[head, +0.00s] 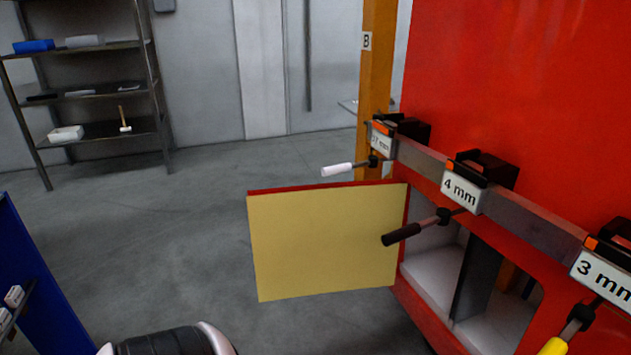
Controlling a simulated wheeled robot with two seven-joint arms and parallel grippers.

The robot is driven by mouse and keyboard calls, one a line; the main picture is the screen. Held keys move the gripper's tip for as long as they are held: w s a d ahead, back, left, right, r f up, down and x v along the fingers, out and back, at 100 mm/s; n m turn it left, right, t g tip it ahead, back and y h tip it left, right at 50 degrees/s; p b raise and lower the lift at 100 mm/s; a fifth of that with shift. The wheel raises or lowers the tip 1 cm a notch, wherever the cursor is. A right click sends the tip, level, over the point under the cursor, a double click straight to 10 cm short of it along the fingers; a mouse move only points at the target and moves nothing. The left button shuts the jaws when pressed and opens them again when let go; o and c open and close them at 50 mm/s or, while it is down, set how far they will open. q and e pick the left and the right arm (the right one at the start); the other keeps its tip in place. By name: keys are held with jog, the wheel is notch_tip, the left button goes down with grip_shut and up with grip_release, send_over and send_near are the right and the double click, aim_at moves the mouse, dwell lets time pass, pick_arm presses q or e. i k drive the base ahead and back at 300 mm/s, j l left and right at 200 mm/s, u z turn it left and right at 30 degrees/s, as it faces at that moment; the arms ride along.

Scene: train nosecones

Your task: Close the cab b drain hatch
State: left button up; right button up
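The drain hatch (326,243) stands swung open from the red cab (500,90). Its pale yellow inner face is toward me, and a thin red edge shows along its top. Its right side meets the cab beside the opening (432,268), which shows pale compartments and a dark divider. An orange post (379,70) with a "B" label stands behind the hatch. Neither gripper shows in this view. A rounded black and white part of my own body shows at the bottom left, apart from the hatch.
A grey rail (530,212) with clamps labelled 4 mm (461,189) and 3 mm (602,274) crosses the cab. A black handle (402,235) overlaps the hatch's right side; a white handle (337,170) is above it. Shelving (100,92) stands back left, a blue unit (35,290) lower left. Floor left of the hatch is clear.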

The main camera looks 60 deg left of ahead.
aim_at(325, 238)
jog(key=i+j, duration=0.1)
jog(key=j, duration=0.7)
jog(key=i+j, duration=0.1)
jog(key=j, duration=0.7)
jog(key=i+j, duration=0.1)
jog(key=j, duration=0.7)
jog(key=i+j, duration=0.1)
jog(key=j, duration=0.7)
jog(key=j+z, duration=0.35)
jog(key=j, duration=0.3)
jog(key=j+z, duration=0.3)
jog(key=j, duration=0.35)
jog(key=k+j+z, duration=0.2)
jog(key=j+z, duration=0.15)
jog(key=j, duration=0.25)
jog(key=z, duration=0.55)
